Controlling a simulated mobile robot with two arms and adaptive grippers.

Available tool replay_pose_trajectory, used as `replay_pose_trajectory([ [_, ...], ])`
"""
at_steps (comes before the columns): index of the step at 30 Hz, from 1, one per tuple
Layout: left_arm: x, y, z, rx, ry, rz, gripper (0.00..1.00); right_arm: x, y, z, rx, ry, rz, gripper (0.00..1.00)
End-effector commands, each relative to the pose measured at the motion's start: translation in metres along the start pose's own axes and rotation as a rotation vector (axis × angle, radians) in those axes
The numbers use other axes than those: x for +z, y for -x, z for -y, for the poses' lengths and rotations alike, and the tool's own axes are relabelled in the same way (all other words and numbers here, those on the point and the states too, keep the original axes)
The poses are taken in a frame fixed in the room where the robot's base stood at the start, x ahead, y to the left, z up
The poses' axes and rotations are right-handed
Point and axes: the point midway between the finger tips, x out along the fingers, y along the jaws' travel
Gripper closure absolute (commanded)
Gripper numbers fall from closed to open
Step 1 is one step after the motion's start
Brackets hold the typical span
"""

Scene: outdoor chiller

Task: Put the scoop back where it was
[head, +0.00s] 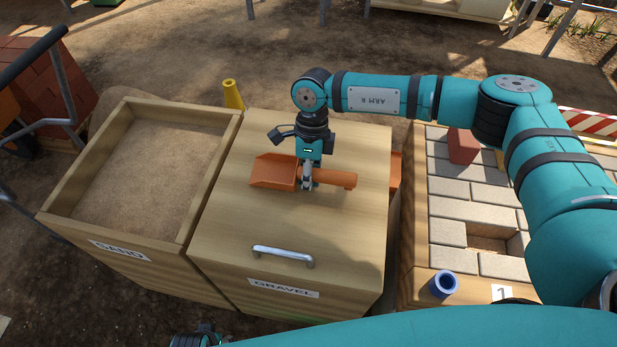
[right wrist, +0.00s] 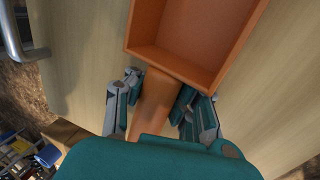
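The orange scoop (head: 272,171) is on or just above the wooden lid (head: 225,226) of the gravel box, with its tray to the left and its handle to the right. I cannot tell whether it touches the lid. My right gripper (head: 308,184) reaches down from above with its fingers closed against both sides of the handle. In the right wrist view the scoop's tray (right wrist: 195,35) lies beyond the fingers (right wrist: 160,92). A small dark and teal piece at the bottom edge of the head view may be my left gripper (head: 195,339), mostly cut off.
An open box of sand (head: 150,168) stands left of the gravel box. A metal handle (head: 283,257) is on the lid's front. An orange part (head: 395,172) shows beyond the lid's right edge. To the right are pale pavers (head: 468,205), a red block (head: 463,146) and a blue tube (head: 443,285).

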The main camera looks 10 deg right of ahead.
Motion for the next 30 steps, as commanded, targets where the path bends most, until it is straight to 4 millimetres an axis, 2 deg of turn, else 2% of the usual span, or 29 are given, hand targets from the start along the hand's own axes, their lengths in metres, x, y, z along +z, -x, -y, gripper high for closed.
replay_pose_trajectory([
  [10,-0.0030,0.0078,-0.0005,0.001,0.001,-0.003,0.60,0.0002,-0.0021,0.0006,0.000,0.000,0.000,1.00],
  [18,-0.0022,0.0069,-0.0003,0.000,0.001,-0.004,0.60,0.0000,-0.0025,0.0007,0.000,0.000,0.000,0.63],
  [30,-0.0060,0.0057,0.0006,-0.001,0.000,-0.014,0.60,-0.0006,0.0001,0.0004,-0.001,-0.001,-0.002,0.63],
])
